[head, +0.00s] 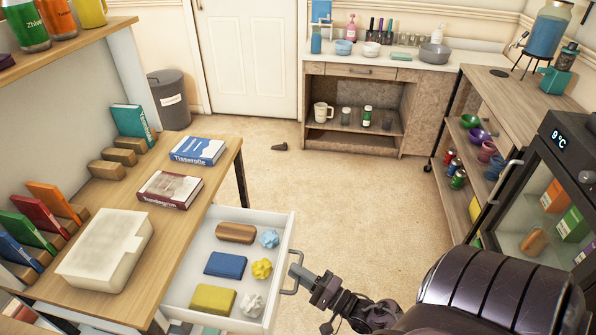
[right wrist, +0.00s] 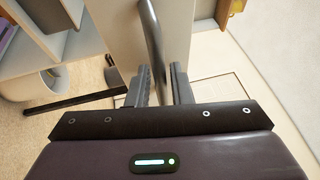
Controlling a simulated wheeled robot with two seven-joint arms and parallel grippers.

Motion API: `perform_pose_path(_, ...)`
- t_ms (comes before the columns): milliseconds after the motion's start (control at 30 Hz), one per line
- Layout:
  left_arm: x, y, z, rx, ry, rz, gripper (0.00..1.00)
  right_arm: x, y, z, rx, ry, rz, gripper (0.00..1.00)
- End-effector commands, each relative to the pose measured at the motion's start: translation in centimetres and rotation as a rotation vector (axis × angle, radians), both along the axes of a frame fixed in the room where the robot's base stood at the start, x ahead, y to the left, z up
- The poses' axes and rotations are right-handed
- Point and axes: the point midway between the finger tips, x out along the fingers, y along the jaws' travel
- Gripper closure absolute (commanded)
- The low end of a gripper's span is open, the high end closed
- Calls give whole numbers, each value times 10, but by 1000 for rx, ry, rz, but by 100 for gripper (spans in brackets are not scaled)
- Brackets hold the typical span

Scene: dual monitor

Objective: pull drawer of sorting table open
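The sorting table (head: 205,215) stands at the left in the head view. Its white drawer (head: 282,240) is pulled well out from under the top. Inside lie a brown block (head: 236,233), a blue block (head: 225,265), a yellow block (head: 212,300) and several crumpled paper balls (head: 262,268). My right gripper (head: 297,272) is at the drawer's front, at the metal handle (head: 291,290). My left gripper is not in view.
Two books (head: 198,150) and a whitish case (head: 105,250) lie on the tabletop. A grey bin (head: 170,105) stands by the door. A dark glass-fronted fridge (head: 545,205) is at the right. The carpet beyond the drawer is mostly clear, with a small dark object (head: 280,146).

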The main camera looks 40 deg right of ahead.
Motion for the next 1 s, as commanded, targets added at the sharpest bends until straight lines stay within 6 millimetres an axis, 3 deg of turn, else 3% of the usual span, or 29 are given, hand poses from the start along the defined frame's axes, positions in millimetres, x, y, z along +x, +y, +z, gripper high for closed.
perform_pose_path(433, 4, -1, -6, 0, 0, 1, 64, -64, -17, -13, 0, 4, 0, 80)
perform_pose_path(667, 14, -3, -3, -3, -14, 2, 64, -71, -19, -13, 0, 1, 1, 80)
perform_pose_path(1000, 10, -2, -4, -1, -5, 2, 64, -71, -19, -13, 0, 1, 1, 80)
